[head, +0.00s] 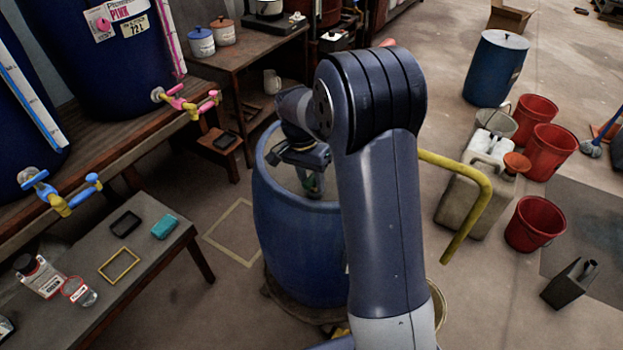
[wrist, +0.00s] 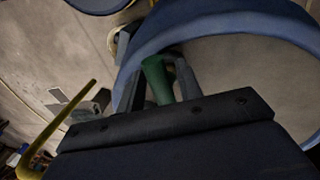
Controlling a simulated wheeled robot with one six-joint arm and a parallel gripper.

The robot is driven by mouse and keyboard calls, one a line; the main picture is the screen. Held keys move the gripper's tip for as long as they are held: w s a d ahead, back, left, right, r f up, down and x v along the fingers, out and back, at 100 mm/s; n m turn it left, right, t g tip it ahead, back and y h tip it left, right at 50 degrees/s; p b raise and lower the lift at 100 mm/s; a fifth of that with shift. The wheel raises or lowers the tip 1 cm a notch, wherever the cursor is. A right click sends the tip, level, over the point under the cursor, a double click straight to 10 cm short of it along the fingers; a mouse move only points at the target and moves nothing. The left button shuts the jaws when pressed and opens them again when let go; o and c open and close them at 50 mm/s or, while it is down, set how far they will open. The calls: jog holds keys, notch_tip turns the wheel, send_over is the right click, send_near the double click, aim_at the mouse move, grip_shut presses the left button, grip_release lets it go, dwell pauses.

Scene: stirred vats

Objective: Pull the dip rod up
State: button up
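A green rod-like piece, which looks like the dip rod's upper part, (wrist: 157,80) stands between the two dark fingers of my gripper (wrist: 160,82) in the wrist view. Whether both fingers press on it is unclear. In the head view my gripper (head: 311,178) reaches over the open mouth of a blue vat (head: 295,240), near its rim. The green piece there is small and mostly hidden by my wrist. The vat's curved rim also shows in the wrist view (wrist: 215,22). The rod's lower part is hidden.
A yellow bent bar (head: 470,172) sticks out right of my arm. Red buckets (head: 535,223) and a beige jerrycan (head: 468,200) stand on the floor at right. A low bench (head: 150,215) and blue vats with taps (head: 110,60) are at left.

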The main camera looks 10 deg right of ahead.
grip_shut()
dwell(0.3)
notch_tip(320, 180, up, 30)
jog(key=p, duration=2.1)
jog(key=shift+r, duration=0.3)
grip_release()
jog(key=shift+o, duration=0.9)
